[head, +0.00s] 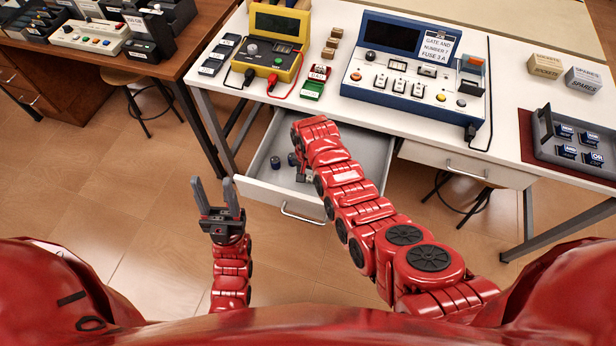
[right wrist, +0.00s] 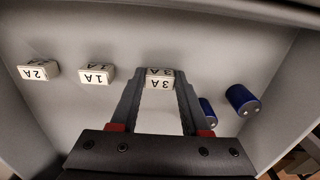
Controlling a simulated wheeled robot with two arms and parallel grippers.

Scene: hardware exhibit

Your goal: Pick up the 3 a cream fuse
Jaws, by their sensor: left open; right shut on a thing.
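The cream 3 A fuse (right wrist: 160,77) is a small block with black lettering, lying in the open drawer. My right gripper (head: 303,174) reaches down into the drawer and is shut on this fuse, one finger on each side of it in the right wrist view. A cream 1 A fuse (right wrist: 97,74) and a cream 2 A fuse (right wrist: 38,70) lie to its left, apart from the fingers. In the head view the fuses are hidden by my arm. My left gripper (head: 222,207) is open and empty, in front of the drawer's left side.
Two blue cylinders (right wrist: 242,98) lie at the right in the right wrist view, one partly behind the finger. The drawer (head: 258,190) has grey walls close around. On the white table above stand a yellow meter (head: 274,47) and a blue-framed panel (head: 410,75).

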